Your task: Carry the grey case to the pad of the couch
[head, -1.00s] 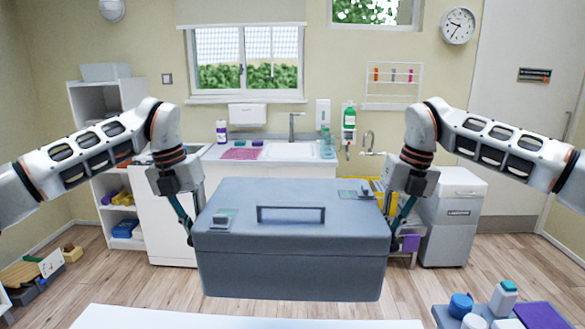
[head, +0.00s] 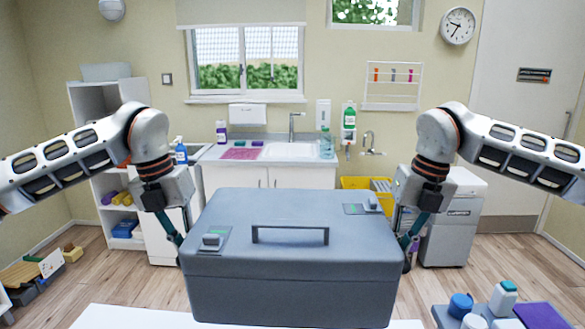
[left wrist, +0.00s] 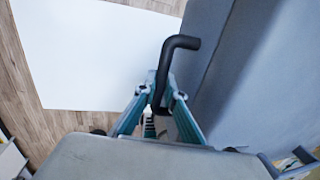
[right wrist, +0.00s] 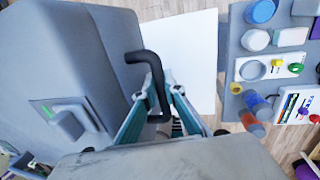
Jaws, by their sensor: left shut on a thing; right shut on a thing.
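The grey case (head: 290,285) hangs level in front of me, with a dark handle on its lid and two latches. My left gripper (head: 180,242) is shut on the black side handle (left wrist: 177,43) at the case's left end. My right gripper (head: 405,245) is shut on the matching side handle (right wrist: 140,56) at the right end. A white flat surface, which looks like the couch pad (head: 120,318), lies low at the bottom of the head view. The case hides its middle part. It also shows below the case in the left wrist view (left wrist: 90,50) and the right wrist view (right wrist: 190,50).
A grey tray (right wrist: 232,75) with bottles and small items stands right of the white surface. A sink counter (head: 290,150), a white shelf (head: 95,110) and a grey cabinet (head: 455,235) stand behind. Wooden floor (head: 140,285) is open to the left.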

